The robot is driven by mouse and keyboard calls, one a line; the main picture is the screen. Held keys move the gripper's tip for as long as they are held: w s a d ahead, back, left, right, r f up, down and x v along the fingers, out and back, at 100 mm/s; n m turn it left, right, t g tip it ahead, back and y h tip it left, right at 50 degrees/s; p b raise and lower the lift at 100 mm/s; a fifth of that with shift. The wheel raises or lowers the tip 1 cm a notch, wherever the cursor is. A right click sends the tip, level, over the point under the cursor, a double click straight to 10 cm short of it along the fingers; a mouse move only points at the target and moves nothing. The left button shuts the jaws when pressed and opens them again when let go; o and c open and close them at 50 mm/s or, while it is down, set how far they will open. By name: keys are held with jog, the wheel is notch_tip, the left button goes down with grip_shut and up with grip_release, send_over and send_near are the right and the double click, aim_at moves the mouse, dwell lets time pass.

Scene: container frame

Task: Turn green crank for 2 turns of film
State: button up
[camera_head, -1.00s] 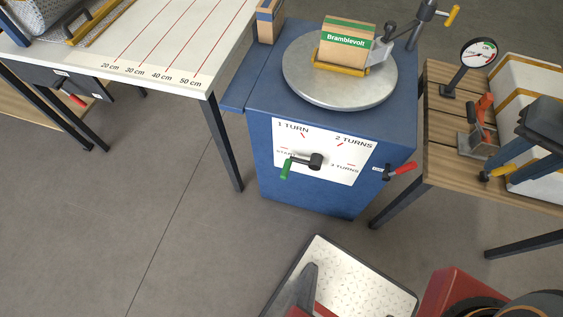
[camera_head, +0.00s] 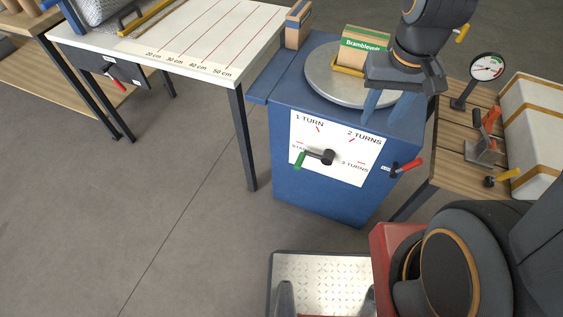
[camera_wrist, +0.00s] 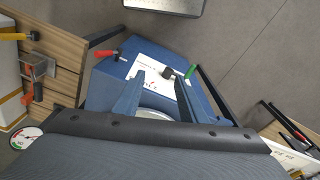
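The green crank (camera_head: 299,160) is on the front dial panel (camera_head: 341,172) of the blue machine, its handle hanging at the left by the start mark. It also shows in the wrist view (camera_wrist: 189,71), beyond my finger on the right. My gripper (camera_head: 382,108) is in front of the turntable's right side, above and right of the crank, fingers pointing down. The two fingers are spread and empty in the wrist view. A cardboard box labelled Bramblevolt (camera_head: 362,48) sits on the grey turntable (camera_head: 322,82), partly hidden by my gripper.
A red-handled lever (camera_head: 407,166) sticks out at the machine's right side. A white table (camera_head: 190,62) with length marks stands to the left. A wooden bench (camera_head: 466,150) with a gauge (camera_head: 486,68) stands to the right.

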jog(key=w+a+f+m+g+h+b, duration=0.1)
jog(key=w+a+f+b, duration=0.35)
jog(key=f, duration=0.25)
jog(key=w+a+f+m+b, duration=0.1)
jog(key=w+a+f+b, duration=0.3)
jog(key=f, duration=0.4)
jog(key=m+g+h+b, duration=0.1)
jog(key=m+b, duration=0.1)
jog(key=b, duration=0.2)
send_over(299, 159)
jog(key=a, duration=0.2)
notch_tip(299, 159, down, 15)
jog(key=shift+d+f+p, duration=0.1)
jog(key=shift+d+f, duration=0.2)
jog(key=shift+f, duration=0.75)
jog(key=shift+d+f+p, duration=0.15)
jog(key=shift+d+f, duration=0.15)
jog(key=shift+f, duration=0.7)
jog(key=shift+d+f+p, duration=0.1)
jog(key=shift+d+f, duration=0.2)
jog(key=shift+f, duration=0.75)
grip_shut()
